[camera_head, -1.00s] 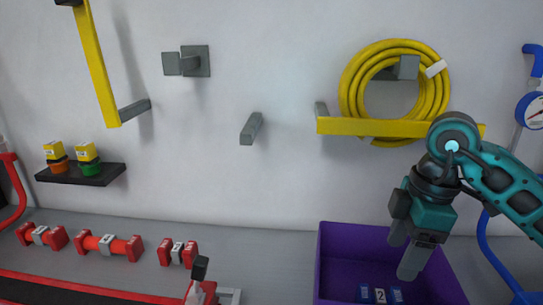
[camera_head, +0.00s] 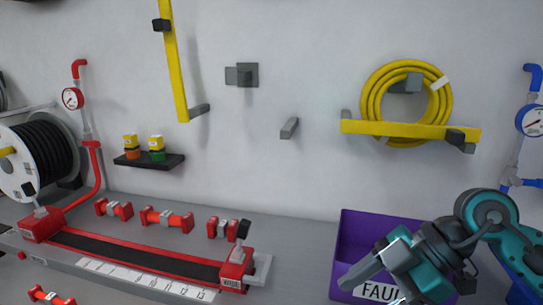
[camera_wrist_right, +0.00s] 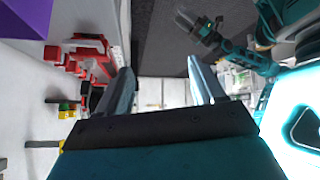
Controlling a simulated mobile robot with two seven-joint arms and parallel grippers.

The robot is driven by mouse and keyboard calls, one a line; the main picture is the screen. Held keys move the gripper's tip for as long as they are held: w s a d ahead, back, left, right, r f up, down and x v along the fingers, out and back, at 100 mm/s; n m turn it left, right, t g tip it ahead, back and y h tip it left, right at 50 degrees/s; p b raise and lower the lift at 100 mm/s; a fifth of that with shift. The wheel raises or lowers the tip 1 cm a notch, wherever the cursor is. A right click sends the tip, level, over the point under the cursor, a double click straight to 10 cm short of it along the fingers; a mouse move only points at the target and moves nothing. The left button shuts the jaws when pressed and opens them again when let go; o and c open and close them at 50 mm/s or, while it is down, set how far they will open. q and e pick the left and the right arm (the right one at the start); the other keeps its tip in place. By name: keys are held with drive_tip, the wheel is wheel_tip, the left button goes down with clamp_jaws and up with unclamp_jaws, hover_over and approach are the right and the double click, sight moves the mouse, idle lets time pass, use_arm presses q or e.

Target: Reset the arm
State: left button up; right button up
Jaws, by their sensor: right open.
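My right arm comes in from the right in the head view. Its gripper (camera_head: 368,284) is in front of the purple bin (camera_head: 353,226) and hides part of it and its label. In the right wrist view the two grey fingers of this gripper (camera_wrist_right: 160,72) stand apart with nothing between them. A second teal arm with a dark gripper (camera_wrist_right: 192,24), which looks like my left one, shows small at the top of the right wrist view. Its jaws are too small to judge. No left arm shows in the head view.
A red-and-black proportioner bench (camera_head: 150,262) lies at left, with red couplings (camera_head: 167,218) behind it. A hose reel (camera_head: 35,160) stands far left. On the wall hang a yellow hose coil (camera_head: 372,95), yellow bars (camera_head: 395,129) and a shelf (camera_head: 148,160) with small bottles.

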drive_tip(key=a+r+t+y, duration=0.5)
drive_tip(key=a+r+y, duration=0.3)
drive_tip(key=r+y, duration=0.4)
drive_tip(key=w+d+f+m+t+h, duration=0.2)
drive_tip(key=w+d+m+t+h, duration=0.1)
drive_tip(key=d+m+t+h, duration=0.45)
drive_tip(key=w+d+f+m+t+h, duration=0.3)
drive_tip(key=d+m+t+h, duration=0.1)
drive_tip(key=m+t+h, duration=0.5)
drive_tip(key=s+d+f+m+g+h, duration=0.2)
drive_tip(key=d+f+m+g+h, duration=0.25)
drive_tip(key=f, duration=0.45)
drive_tip(key=s+f+n+g, duration=0.3)
drive_tip(key=s+f+g, duration=1.1)
drive_tip(key=s+f, duration=0.55)
drive_tip(key=w+a+f+t+y, duration=0.2)
drive_tip(key=w+a+f+t, duration=0.1)
drive_tip(key=w+f+t, duration=0.4)
drive_tip(key=shift+w+a+f+n+t, duration=0.2)
drive_tip(key=shift+f+n+t, duration=0.1)
drive_tip(key=shift+f+n, duration=0.15)
